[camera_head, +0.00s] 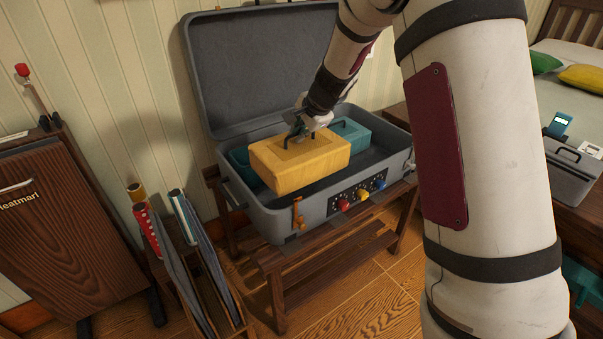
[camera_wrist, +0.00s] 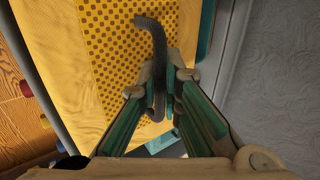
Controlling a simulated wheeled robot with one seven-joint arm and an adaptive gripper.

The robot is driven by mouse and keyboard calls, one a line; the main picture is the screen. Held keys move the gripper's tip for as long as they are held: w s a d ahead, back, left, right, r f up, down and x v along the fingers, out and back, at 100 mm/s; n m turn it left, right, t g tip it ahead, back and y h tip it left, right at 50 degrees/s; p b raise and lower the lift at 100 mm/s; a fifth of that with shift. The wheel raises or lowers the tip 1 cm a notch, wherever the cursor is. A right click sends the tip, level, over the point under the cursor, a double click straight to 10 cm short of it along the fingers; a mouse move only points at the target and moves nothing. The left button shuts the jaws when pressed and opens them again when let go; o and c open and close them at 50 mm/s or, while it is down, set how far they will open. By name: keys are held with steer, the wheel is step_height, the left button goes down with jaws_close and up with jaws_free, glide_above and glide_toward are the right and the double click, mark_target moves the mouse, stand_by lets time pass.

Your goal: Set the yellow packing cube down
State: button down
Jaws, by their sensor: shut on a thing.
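The yellow packing cube (camera_head: 300,164) is over the left part of the open grey suitcase (camera_head: 260,216) in the head view. My gripper (camera_head: 303,128) is above it, shut on the dark handle on its top. In the wrist view, the handle (camera_wrist: 152,60) passes between the fingertips of my gripper (camera_wrist: 158,85), and the yellow mesh top (camera_wrist: 110,50) fills much of the picture. I cannot tell whether the cube's underside touches anything, as it is hidden.
A teal cube (camera_head: 350,133) is in the suitcase at the right, and another teal thing (camera_head: 239,158) shows left of the yellow cube. The upright lid (camera_head: 250,70) stands behind. The suitcase rests on a wooden rack (camera_head: 330,262). Bare floor of the suitcase (camera_head: 376,160) shows at right.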

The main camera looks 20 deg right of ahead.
step_height(320, 180, down, 12)
steer(key=b, duration=0.5)
steer(key=shift+b, duration=0.35)
steer(key=shift+f, duration=0.15)
steer(key=c, duration=1.8)
jaws_free()
steer(key=shift+f, duration=0.1)
steer(key=shift+o, duration=0.2)
